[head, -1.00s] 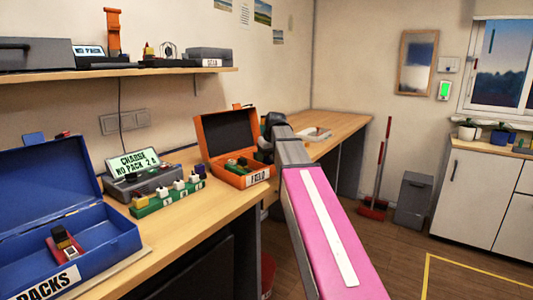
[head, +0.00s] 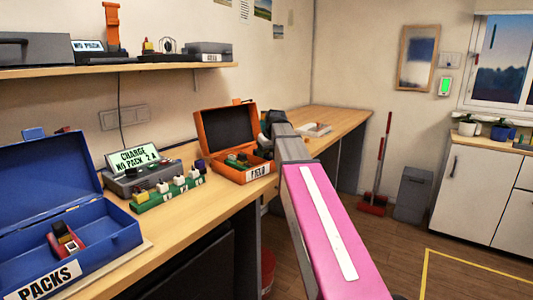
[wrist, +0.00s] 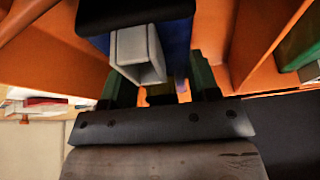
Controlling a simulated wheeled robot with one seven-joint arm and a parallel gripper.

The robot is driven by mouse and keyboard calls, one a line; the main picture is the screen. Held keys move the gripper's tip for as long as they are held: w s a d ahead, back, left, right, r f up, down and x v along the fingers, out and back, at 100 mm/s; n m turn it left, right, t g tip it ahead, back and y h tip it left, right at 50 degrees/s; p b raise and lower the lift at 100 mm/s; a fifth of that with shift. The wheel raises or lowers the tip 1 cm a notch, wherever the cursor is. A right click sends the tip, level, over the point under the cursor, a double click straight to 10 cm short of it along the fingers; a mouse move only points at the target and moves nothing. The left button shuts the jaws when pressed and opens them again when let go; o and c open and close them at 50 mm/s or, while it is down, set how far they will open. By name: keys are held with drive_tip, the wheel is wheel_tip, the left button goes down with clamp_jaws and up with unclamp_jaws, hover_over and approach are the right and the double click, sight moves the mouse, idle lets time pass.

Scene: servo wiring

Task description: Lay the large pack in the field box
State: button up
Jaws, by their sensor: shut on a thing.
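The field box (head: 242,175) is an open orange case with its lid raised, standing on the workbench. My gripper (wrist: 160,92) is shut on a dark blue pack (wrist: 178,38) with a black end and a hollow grey connector, which I take for the large pack. In the wrist view the pack is between the fingers, with the box's orange walls around and behind it. I cannot tell whether it touches the box floor. In the head view my arm hides the gripper and pack.
A green board (head: 168,195) with several connectors and a grey charger (head: 140,175) reading "NO PACK" stand left of the field box. A blue packs box (head: 105,250) holds a red pack (head: 67,240). A shelf (head: 150,70) hangs above.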

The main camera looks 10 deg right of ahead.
drive_tip(key=shift+f, duration=0.15)
drive_tip(key=o, duration=1.6)
drive_tip(key=v, duration=1)
drive_tip(key=shift+s+r, duration=0.1)
drive_tip(key=shift+r, duration=0.3)
